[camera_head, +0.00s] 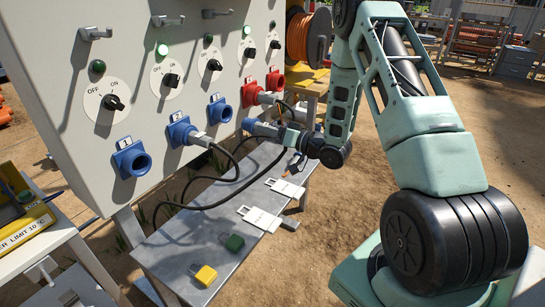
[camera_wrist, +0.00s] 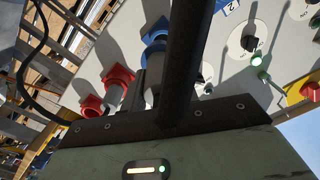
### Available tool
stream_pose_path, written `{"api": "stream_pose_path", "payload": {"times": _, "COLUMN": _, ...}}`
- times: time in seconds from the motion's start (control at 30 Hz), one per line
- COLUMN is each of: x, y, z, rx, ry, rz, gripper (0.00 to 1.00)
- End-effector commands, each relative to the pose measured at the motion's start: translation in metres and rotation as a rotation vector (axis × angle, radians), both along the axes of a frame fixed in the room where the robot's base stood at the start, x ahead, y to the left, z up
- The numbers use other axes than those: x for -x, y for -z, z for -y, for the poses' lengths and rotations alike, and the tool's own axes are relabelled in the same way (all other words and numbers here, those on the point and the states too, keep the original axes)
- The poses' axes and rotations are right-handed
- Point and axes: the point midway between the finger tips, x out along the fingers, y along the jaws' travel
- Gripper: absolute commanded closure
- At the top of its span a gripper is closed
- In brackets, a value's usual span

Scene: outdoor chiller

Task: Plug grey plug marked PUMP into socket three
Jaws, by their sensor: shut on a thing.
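In the head view my gripper (camera_head: 282,134) is shut on a plug (camera_head: 262,128) with a blue front end and a greyer body. I cannot read its marking. The plug is in the air in front of the panel, apart from it, its blue end facing left. The third socket from the left (camera_head: 219,111) is blue and empty, to the left of the plug and slightly higher. In the wrist view a blue socket (camera_wrist: 154,28) shows beyond my gripper; dark gripper parts hide most of the held plug.
The first blue socket (camera_head: 132,160) is empty. The second blue socket (camera_head: 178,131) and a red socket (camera_head: 250,93) hold plugs with cables. Another red socket (camera_head: 275,81) is beside it.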

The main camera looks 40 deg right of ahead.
Motion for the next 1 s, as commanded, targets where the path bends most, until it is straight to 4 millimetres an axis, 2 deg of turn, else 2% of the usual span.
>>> {"api": "stream_pose_path", "payload": {"times": 0.13, "x": -0.004, "y": -0.011, "z": 0.001, "rx": 0.007, "ry": -0.001, "rz": 0.003, "gripper": 1.00}}
{"api": "stream_pose_path", "payload": {"times": 0.53, "x": -0.005, "y": -0.013, "z": 0.002, "rx": -0.002, "ry": 0.005, "rz": 0.001, "gripper": 1.00}}
{"api": "stream_pose_path", "payload": {"times": 1.0, "x": -0.049, "y": -0.012, "z": -0.015, "rx": 0.002, "ry": 0.001, "rz": 0.001, "gripper": 1.00}}
